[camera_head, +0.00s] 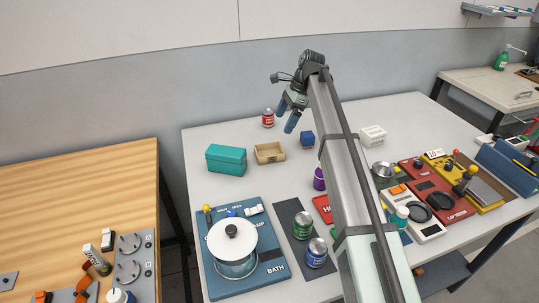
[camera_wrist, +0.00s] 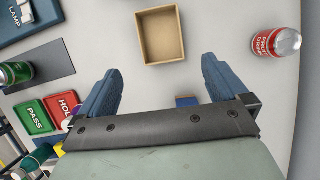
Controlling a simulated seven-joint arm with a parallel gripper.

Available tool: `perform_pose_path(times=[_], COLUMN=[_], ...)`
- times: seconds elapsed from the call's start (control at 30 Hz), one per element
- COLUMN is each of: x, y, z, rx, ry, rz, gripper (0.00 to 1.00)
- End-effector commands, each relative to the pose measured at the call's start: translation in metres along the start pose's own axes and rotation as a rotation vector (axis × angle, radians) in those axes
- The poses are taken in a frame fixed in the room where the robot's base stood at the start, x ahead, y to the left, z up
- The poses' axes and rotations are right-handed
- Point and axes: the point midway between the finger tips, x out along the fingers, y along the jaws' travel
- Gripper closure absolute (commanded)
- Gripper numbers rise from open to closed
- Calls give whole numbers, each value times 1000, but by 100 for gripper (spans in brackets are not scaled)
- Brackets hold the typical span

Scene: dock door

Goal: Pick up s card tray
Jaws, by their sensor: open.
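The card tray looks to be the small tan open-topped box (camera_head: 270,160) on the white table, right of a teal box. In the wrist view the tan box (camera_wrist: 162,36) lies just beyond my fingertips, near the middle, and looks empty. My gripper (camera_head: 287,113) is above the back of the table, higher than the box. Its two blue fingers (camera_wrist: 160,70) are spread apart with nothing between them. A blue block (camera_wrist: 186,101) shows partly behind the gripper's crossbar.
A teal box (camera_head: 226,160) stands left of the tan box. A red can (camera_head: 268,119) stands behind it. A blue panel (camera_head: 212,284) with a white-lidded pot, dark mat with cans and control panels fill the front and right. Table around the tan box is mostly clear.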

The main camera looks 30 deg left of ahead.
Motion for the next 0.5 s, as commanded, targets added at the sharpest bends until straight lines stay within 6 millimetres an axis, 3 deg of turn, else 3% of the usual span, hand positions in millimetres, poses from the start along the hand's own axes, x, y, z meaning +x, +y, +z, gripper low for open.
perform_pose_path(times=[0.27, 0.5], x=[20, 61], y=[2, 2], z=[6, 6], rx=[-3, -4], ry=[-6, -6], rz=[10, 10], gripper=[0, 0])
